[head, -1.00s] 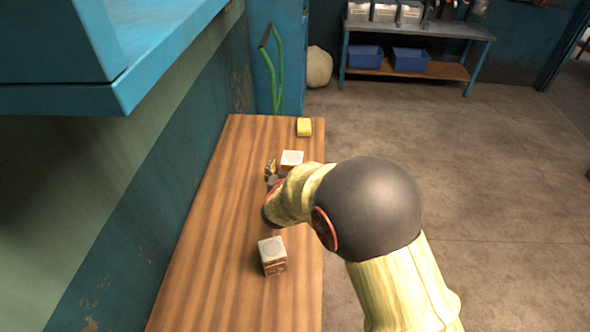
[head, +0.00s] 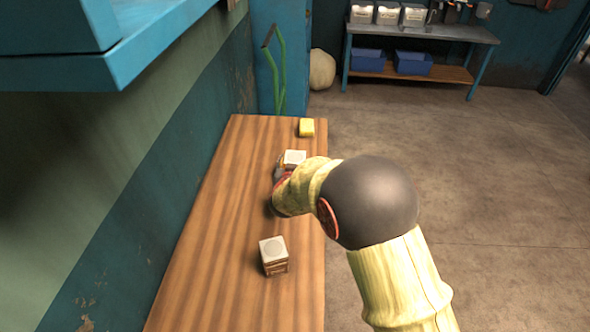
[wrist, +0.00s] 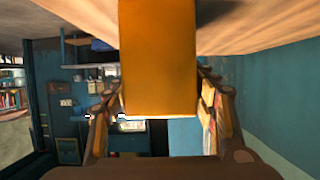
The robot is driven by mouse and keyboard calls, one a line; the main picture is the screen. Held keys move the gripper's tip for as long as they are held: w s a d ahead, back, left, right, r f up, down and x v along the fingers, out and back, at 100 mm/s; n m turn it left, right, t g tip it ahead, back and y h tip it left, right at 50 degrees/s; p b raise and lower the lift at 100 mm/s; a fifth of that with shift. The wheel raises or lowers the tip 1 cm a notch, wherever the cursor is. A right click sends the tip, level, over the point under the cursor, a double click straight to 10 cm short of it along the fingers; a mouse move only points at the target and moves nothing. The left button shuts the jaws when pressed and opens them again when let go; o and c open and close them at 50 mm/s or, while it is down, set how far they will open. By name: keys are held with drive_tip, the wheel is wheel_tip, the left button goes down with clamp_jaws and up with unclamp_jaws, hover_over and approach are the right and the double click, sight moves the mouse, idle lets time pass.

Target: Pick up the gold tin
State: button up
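The gold tin (wrist: 160,60) fills the upper middle of the wrist view, very close, its plain gold side facing me. In the head view it appears to be the pale-topped box (head: 295,157) just beyond my wrist, its lower part hidden by my arm. My gripper (wrist: 161,92) is open, with one finger left of the tin and one right of it. A narrow gap shows on each side, and I cannot tell how deep the tin sits between them. In the head view my gripper (head: 280,168) is at the tin's left side, mostly hidden.
A yellow block (head: 306,127) lies at the far end of the wooden table (head: 215,230). Another pale-topped box (head: 273,256) stands nearer me. A wall (head: 150,170) runs along the table's left. The table's left half is clear.

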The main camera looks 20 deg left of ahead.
drive_tip(key=c, duration=1.1)
drive_tip(key=shift+r, duration=0.1)
drive_tip(key=shift+c, duration=0.4)
